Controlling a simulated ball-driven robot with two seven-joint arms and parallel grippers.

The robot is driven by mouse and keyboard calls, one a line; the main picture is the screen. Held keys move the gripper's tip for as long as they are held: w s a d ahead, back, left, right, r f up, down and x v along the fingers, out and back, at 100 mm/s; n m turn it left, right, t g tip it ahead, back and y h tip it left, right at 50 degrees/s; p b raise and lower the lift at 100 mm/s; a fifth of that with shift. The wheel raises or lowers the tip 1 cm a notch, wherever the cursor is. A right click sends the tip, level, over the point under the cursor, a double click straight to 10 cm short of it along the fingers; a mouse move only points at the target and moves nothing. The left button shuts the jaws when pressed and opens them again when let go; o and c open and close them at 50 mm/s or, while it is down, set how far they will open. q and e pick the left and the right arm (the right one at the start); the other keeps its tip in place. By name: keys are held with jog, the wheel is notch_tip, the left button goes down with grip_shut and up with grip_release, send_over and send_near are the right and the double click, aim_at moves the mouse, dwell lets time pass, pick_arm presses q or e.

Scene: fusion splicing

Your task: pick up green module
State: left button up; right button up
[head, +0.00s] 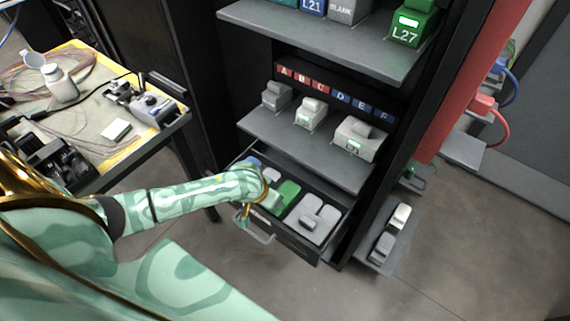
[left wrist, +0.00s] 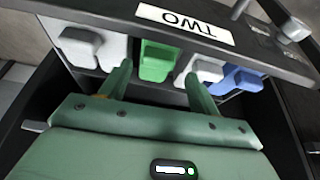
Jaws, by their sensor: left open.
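The green module (head: 288,192) sits in the open lower drawer (head: 286,238) of the dark rack, between grey modules. It also shows in the left wrist view (left wrist: 156,62), upper middle, under the drawer label reading TWO. My left gripper (head: 264,196) reaches into the drawer from the left, right beside the green module. In the left wrist view my left gripper's two fingers (left wrist: 158,82) are spread, with the green module in line with the gap between them. Nothing is visibly held. In the head view the fingertips are mostly hidden. My right gripper is not in view.
White-grey modules (left wrist: 92,46) and a blue module (left wrist: 236,80) flank the green one in the drawer. A shelf (head: 300,148) with several modules overhangs the drawer. A cluttered workbench (head: 85,105) stands at left. Open floor lies in front.

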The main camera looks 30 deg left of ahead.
pick_arm(q)
jog(key=b+x, duration=0.2)
jog(key=x, duration=0.3)
jog(key=shift+f, duration=0.25)
jog(key=b+x, duration=0.4)
jog(key=x, duration=0.1)
jog(key=shift+s+f+b, duration=0.15)
jog(key=shift+f+b, duration=0.05)
jog(key=shift+b, duration=0.1)
jog(key=shift+r, duration=0.25)
jog(key=c, duration=0.8)
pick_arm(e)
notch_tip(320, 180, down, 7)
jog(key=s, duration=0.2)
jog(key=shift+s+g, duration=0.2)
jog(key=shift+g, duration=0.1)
